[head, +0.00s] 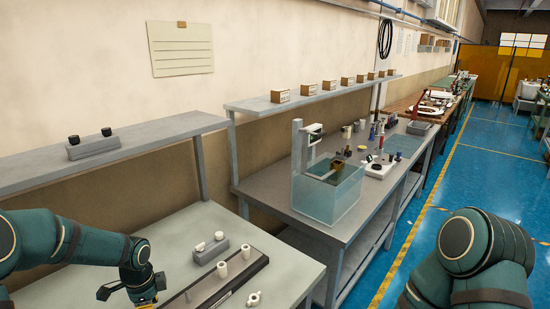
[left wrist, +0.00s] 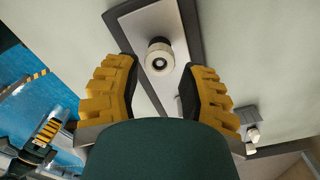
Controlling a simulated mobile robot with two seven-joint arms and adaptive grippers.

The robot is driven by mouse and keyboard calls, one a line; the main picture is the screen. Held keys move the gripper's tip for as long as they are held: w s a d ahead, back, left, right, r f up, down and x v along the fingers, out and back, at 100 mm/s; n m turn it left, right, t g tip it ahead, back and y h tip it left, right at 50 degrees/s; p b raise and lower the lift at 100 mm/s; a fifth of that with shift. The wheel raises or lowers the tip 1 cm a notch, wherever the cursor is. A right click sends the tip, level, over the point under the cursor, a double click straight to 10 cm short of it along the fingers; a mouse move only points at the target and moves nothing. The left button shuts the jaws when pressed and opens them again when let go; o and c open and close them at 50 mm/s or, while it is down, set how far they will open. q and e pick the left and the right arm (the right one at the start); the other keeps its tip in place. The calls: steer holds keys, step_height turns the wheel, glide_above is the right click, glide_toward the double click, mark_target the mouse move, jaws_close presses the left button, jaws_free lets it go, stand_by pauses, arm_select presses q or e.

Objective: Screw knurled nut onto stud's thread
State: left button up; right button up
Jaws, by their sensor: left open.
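My left gripper (head: 147,302) hangs at the near edge of the left table. In the left wrist view it (left wrist: 160,75) is open, its yellow ribbed fingers apart. Between and just beyond the fingertips is a pale round part (left wrist: 160,57) with a dark centre, on a light plate within a dark strip. I cannot tell whether it is the nut or the stud. In the head view, two pale upright cylinders (head: 246,253) (head: 222,269) stand on the dark-edged strip (head: 215,290).
A grey block with pale knobs (head: 210,250) stands behind the strip. A similar block with black knobs (head: 92,146) is on the shelf above. A second bench with a clear tank (head: 330,200) stands to the right. The tabletop (head: 165,240) is otherwise mostly bare.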

stand_by(0.4)
arm_select(q)
steer(key=shift+f+b, duration=0.95)
steer(key=shift+f, duration=0.55)
steer(key=shift+o, duration=0.2)
jaws_close()
steer(key=m+p, duration=0.2)
steer(key=shift+r+m, duration=0.1)
steer(key=shift+m, duration=0.3)
steer(key=shift+m+p, duration=0.45)
steer(key=shift+m, duration=0.65)
